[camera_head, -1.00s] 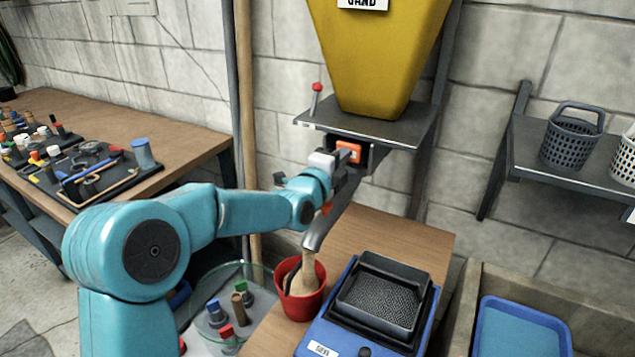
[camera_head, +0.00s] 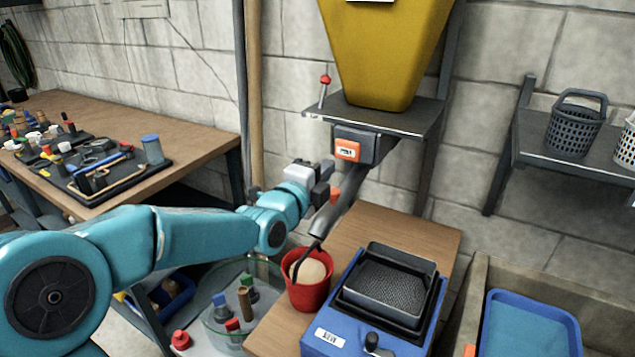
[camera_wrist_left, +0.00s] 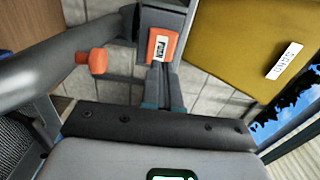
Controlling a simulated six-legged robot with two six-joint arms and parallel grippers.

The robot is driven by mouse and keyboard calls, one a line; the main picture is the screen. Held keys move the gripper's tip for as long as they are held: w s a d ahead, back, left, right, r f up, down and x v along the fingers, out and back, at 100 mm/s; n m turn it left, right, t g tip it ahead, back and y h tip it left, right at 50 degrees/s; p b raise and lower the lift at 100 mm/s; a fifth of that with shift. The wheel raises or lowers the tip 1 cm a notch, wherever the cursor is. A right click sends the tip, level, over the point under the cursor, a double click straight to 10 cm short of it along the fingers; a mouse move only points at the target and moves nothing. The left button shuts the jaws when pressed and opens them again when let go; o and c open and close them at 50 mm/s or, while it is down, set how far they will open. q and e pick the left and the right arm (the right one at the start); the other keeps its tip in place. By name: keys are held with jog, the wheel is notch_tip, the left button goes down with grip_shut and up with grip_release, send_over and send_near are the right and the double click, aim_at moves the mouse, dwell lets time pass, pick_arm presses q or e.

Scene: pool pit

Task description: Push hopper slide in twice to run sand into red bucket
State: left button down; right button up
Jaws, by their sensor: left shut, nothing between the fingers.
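The yellow sand hopper (camera_head: 385,50) stands on a grey wall shelf. Under the shelf is its slide, with an orange labelled front (camera_head: 347,149); this also shows in the left wrist view (camera_wrist_left: 160,46). A grey spout (camera_head: 345,205) slopes from there down to the red bucket (camera_head: 307,292), which holds a mound of pale sand (camera_head: 308,271). No falling sand stream shows. My left gripper (camera_head: 326,190) is shut and empty, below and in front of the slide, apart from it. Its fingers (camera_wrist_left: 164,88) point toward the slide. My right gripper is out of view.
A blue sieve machine (camera_head: 375,305) stands right of the bucket on the wooden bench. A red-knobbed rod (camera_head: 325,85) stands on the hopper shelf. A glass tub (camera_head: 232,310) with small blocks is left of the bucket. An orange knob (camera_wrist_left: 92,62) is beside the spout.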

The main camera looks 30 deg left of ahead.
pick_arm(q)
jog(key=s, duration=0.2)
jog(key=shift+s+d+r, duration=0.1)
jog(key=shift+s+r, duration=0.05)
jog(key=shift+s, duration=0.25)
dwell(0.3)
dwell(0.3)
jog(key=shift+r, duration=0.15)
dwell(0.9)
